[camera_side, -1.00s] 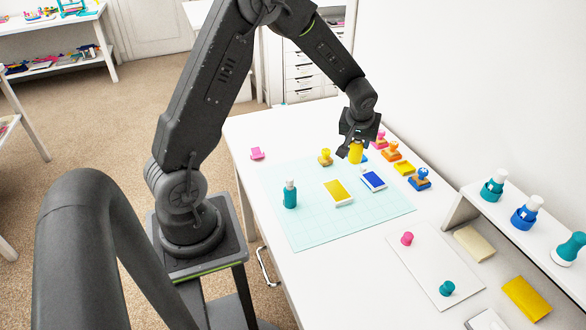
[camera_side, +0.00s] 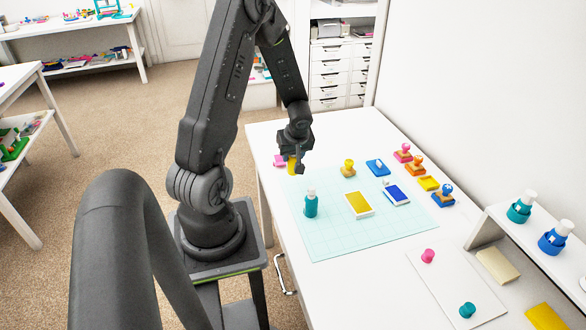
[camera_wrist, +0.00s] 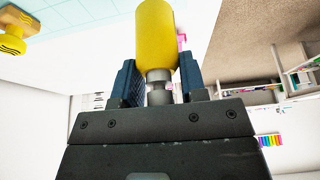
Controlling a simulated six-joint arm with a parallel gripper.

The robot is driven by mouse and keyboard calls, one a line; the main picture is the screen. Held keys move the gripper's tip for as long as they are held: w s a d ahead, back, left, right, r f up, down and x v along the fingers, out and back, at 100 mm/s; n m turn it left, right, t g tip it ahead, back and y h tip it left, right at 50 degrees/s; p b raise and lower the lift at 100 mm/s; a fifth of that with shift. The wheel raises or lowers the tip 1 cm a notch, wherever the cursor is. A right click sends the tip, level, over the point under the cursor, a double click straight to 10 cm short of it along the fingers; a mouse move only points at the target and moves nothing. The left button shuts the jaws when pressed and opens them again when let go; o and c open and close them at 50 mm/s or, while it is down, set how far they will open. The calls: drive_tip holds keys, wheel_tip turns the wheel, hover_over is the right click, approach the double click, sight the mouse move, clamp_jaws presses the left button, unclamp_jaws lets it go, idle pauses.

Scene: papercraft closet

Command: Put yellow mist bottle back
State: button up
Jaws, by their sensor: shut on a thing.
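My gripper (camera_side: 297,163) is shut on the yellow mist bottle (camera_side: 291,165) and holds it above the table's far left part. In the wrist view the bottle (camera_wrist: 156,35) shows as a yellow cylinder with a grey neck between the two fingers (camera_wrist: 158,85). In the side view my gripper partly hides it. A raised white shelf (camera_side: 498,222) at the right holds a teal bottle (camera_side: 520,207) and a blue bottle (camera_side: 555,238), both with white caps. The shelf's near end is cut off by the frame.
Another teal bottle (camera_side: 311,204) stands on the cutting mat (camera_side: 330,240), beside a yellow ink pad (camera_side: 359,205) and a blue one (camera_side: 396,195). A yellow-topped stamp (camera_side: 348,168) stands behind; several stamps line the right side. A pink item (camera_side: 279,160) sits close by my gripper.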

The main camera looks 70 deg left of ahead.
sight(293, 164)
drive_tip(key=shift+f, duration=2.05)
drive_tip(key=shift+f, duration=0.1)
drive_tip(key=o, duration=1)
drive_tip(key=w+d+r+m+t, duration=0.1)
drive_tip(key=d+r+m, duration=0.2)
drive_tip(key=d+r, duration=0.65)
drive_tip(key=w+d+r+m+t, duration=0.15)
drive_tip(key=d+r+m, duration=0.25)
drive_tip(key=d+r, duration=0.55)
drive_tip(key=s+d+r+m+t+h, duration=0.1)
drive_tip(key=s+d+r+m, duration=0.1)
drive_tip(key=d+r+m, duration=0.1)
drive_tip(key=s+d+r+m+t+h, duration=0.1)
drive_tip(key=s+d+r+m+h, duration=0.1)
drive_tip(key=d+r+m, duration=0.1)
drive_tip(key=s+d+r+m+t+h, duration=0.1)
drive_tip(key=s+d+r+m, duration=0.2)
drive_tip(key=d, duration=0.4)
drive_tip(key=shift+s+r+m+h, duration=0.1)
drive_tip(key=shift+r+m+h, duration=0.3)
drive_tip(key=shift+m, duration=0.6)
